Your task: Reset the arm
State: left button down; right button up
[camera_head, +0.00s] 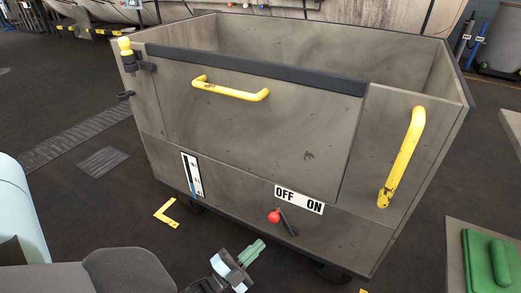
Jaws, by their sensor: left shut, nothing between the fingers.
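My left gripper (252,252) shows at the bottom middle, with greenish fingers that are shut and empty. My grey arm comes in from the lower left behind it. The gripper is in front of a large grey-brown cart (255,130), below its lower front edge in the picture and apart from it. A small lever with a red knob (274,217) is on the cart front, up and right of the fingers, beside a white OFF ON label (299,199). My right gripper is not in view.
The cart has a yellow horizontal handle (231,90) and a yellow side handle (402,157). A green object (487,262) lies on a light panel at the lower right. Yellow corner marks (167,213) are on the dark floor. Open floor shows at the left.

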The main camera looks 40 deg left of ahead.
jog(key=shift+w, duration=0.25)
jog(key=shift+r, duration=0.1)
